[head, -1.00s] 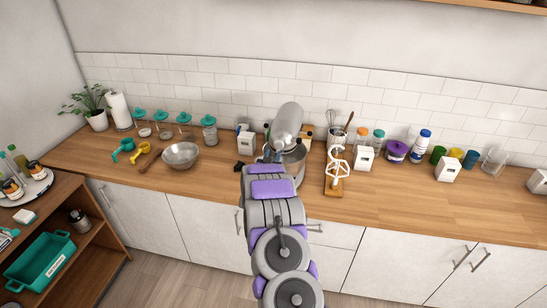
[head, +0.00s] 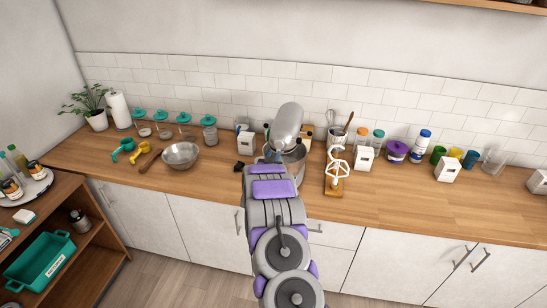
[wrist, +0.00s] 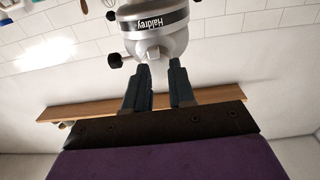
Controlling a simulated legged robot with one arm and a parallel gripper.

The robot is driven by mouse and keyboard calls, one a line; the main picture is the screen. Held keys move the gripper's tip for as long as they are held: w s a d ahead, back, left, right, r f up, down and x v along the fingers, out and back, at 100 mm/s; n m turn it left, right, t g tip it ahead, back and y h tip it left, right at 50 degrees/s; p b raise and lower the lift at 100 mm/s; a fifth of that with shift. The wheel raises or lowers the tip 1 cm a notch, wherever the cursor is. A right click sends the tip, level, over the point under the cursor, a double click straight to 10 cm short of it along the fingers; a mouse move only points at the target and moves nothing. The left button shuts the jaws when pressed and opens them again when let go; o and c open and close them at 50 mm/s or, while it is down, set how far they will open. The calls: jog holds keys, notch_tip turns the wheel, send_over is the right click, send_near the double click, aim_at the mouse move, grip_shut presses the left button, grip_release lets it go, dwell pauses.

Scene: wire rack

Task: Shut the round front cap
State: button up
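The silver stand mixer (head: 287,124) stands on the counter with its head tilted up; my arm hides its lower front. In the wrist view, the mixer head (wrist: 152,22) fills the top middle, with a dark band lettered "Haldrey". A small pale metal piece (wrist: 152,55) shows on its rounded end, just beyond my fingertips. I cannot clearly make out the round front cap or how far open it is. My gripper (wrist: 160,72) has its two dark fingers apart with a narrow, empty gap. Whether a fingertip touches the mixer cannot be told.
A metal mixing bowl (head: 296,160) is under the mixer head, partly behind my arm. The counter (head: 420,200) is clear at front right.

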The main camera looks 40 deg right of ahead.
jog(key=o, duration=0.3)
jog(key=shift+d+f, duration=0.15)
jog(key=shift+d, duration=0.45)
jog(key=shift+d+f, duration=0.1)
jog(key=shift+d, duration=0.25)
jog(key=b+v, duration=0.2)
jog(key=v, duration=1.5)
jog(key=shift+s+d, duration=0.1)
